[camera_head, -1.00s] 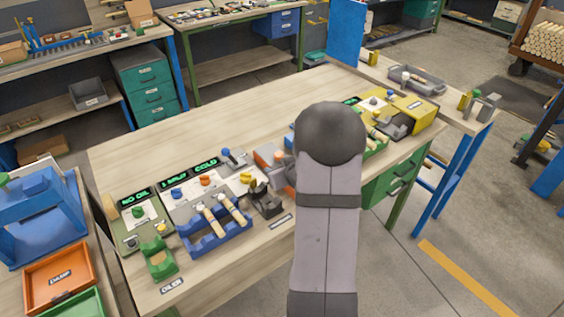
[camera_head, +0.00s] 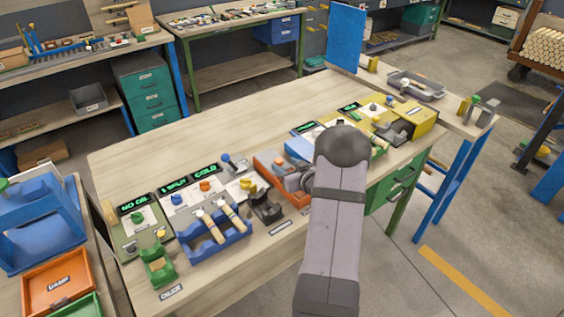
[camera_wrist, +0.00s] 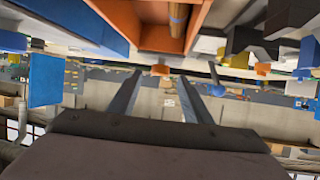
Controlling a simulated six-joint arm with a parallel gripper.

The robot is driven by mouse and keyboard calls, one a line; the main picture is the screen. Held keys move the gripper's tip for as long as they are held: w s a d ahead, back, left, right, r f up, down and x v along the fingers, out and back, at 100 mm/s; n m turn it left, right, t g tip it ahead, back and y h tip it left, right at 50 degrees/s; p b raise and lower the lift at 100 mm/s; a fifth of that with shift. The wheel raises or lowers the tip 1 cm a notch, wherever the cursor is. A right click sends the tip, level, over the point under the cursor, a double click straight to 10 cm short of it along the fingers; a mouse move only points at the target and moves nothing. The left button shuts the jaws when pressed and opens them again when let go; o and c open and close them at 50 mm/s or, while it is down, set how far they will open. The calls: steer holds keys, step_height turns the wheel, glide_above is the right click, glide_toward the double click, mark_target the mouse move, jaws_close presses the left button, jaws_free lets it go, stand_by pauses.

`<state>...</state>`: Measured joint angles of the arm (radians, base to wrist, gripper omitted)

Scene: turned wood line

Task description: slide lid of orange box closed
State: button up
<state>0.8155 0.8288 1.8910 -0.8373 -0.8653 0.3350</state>
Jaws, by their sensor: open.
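The orange box (camera_head: 264,166) stands on the workbench in the head view, partly hidden by my arm. In the wrist view its orange walls (camera_wrist: 140,38) fill the top middle, and a wooden rod (camera_wrist: 177,18) shows inside its opening. A small orange tab (camera_wrist: 160,70) shows between my fingertips; I cannot tell whether it belongs to the lid or is touched. My gripper (camera_wrist: 160,82) is open, its two fingers apart with nothing visibly clamped. In the head view my gripper (camera_head: 292,182) is at the box, largely hidden by my wrist. The lid is not clearly visible.
A blue rack (camera_head: 213,246) with wooden handles and a black clamp (camera_head: 265,208) stand left of the box. A yellow box (camera_head: 420,117) stands to the right. The back of the workbench (camera_head: 200,130) is bare.

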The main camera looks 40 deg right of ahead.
mark_target(280, 162)
steer(key=shift+p+x, duration=0.4)
steer(key=shift+x, duration=1.3)
